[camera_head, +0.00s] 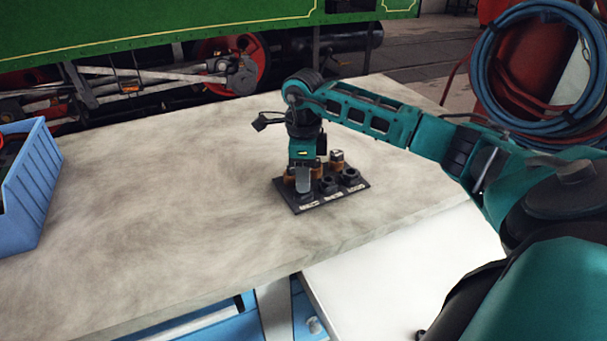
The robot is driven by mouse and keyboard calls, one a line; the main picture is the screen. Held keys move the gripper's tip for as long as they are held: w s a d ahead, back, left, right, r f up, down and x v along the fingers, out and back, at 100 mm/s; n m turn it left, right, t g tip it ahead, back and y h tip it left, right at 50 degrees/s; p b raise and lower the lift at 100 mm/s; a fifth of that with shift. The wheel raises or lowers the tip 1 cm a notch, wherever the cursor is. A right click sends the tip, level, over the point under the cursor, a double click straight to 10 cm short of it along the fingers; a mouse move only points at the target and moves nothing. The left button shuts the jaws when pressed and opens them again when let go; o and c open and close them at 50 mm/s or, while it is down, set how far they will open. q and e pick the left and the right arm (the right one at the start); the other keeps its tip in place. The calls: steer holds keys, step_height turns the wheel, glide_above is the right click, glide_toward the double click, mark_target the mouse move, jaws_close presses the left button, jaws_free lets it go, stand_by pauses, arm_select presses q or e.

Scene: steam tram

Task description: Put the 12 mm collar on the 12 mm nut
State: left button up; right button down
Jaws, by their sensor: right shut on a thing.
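A dark plate (358,189) with small white labels lies on the stone-topped table. Dark hex nuts stand along its front, one at the right (350,175) and one in the middle (328,185). Brass-coloured pieces stand in the back row, one at the right (336,161). My right gripper (303,188) points straight down over the left part of the plate. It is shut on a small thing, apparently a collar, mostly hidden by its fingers. I cannot tell whether that thing touches a nut, and the labels are too small to read. My left gripper is out of view.
A blue bin (35,190) stands at the table's left edge. The pale table top (150,200) is clear between bin and plate. A white surface (400,275) lies in front at the right. A green tram and a hose reel stand behind the table.

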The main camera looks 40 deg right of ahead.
steer(key=shift+f, duration=0.15)
stand_by(0.6)
steer(key=c, duration=0.6)
jaws_free()
steer(key=shift+r, duration=0.2)
step_height(320, 180, up, 7)
steer(key=p, duration=0.4)
steer(key=shift+f+p, duration=0.15)
steer(key=shift+p, duration=0.2)
stand_by(0.5)
